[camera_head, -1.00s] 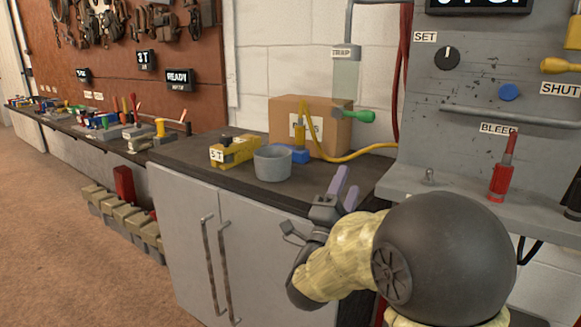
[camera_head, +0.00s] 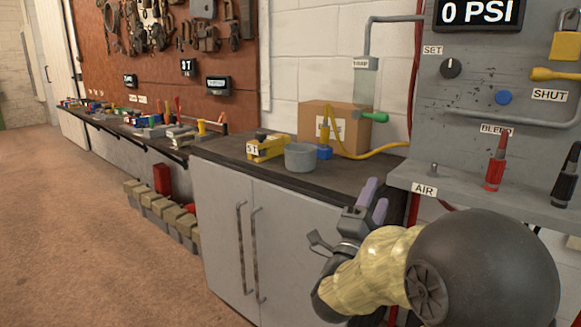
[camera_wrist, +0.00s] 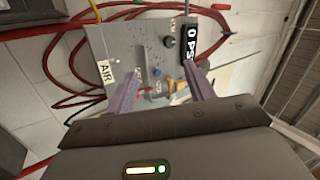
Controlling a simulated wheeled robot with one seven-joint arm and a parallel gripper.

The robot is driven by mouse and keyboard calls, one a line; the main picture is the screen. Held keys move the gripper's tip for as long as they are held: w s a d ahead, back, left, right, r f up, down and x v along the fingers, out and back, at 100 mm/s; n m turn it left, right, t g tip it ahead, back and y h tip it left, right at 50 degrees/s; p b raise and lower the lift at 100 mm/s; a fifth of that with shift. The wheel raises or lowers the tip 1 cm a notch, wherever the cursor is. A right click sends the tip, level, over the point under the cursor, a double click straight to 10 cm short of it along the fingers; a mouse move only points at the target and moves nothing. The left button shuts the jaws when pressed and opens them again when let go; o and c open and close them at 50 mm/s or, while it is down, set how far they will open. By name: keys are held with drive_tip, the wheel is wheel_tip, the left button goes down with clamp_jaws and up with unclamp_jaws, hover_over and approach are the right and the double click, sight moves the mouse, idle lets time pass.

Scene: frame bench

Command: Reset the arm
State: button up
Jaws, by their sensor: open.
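My gripper (camera_head: 375,202) is in front of the right end of the grey cabinet's dark top in the head view, with its two purple fingers apart and nothing between them. In the wrist view my gripper (camera_wrist: 160,92) is also open and empty. Beyond its fingers there is the grey control panel (camera_wrist: 125,45), which lies tilted in that view. My arm reaches in from the lower right of the head view, and its dark round joint hides part of the floor and wall below the panel.
The panel (camera_head: 460,130) carries a red handle (camera_head: 497,162), a black handle (camera_head: 567,178) and a display (camera_head: 478,12) reading 0 PSI. A grey cup (camera_head: 299,157), a yellow block (camera_head: 266,148) and a cardboard box (camera_head: 345,137) stand on the cabinet (camera_head: 225,225). Open floor (camera_head: 90,230) lies left.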

drive_tip(key=a+f+n+g+y+p, duration=0.35)
drive_tip(key=f+n+g+y, duration=0.35)
drive_tip(key=f+n+y, duration=0.65)
drive_tip(key=s+d+f+n+g, duration=0.1)
drive_tip(key=s+f+n+g, duration=0.4)
drive_tip(key=s, duration=0.4)
drive_tip(key=s+d+f+n+g, duration=0.1)
drive_tip(key=s+f+n+g, duration=0.2)
drive_tip(key=s+f+g, duration=0.35)
drive_tip(key=s+r+p, duration=0.3)
drive_tip(key=r+p, duration=3.4)
drive_tip(key=p, duration=0.1)
drive_tip(key=shift+r+t+p, duration=0.15)
drive_tip(key=shift+t+p, duration=0.2)
drive_tip(key=shift+p, duration=0.05)
drive_tip(key=shift+s, duration=0.1)
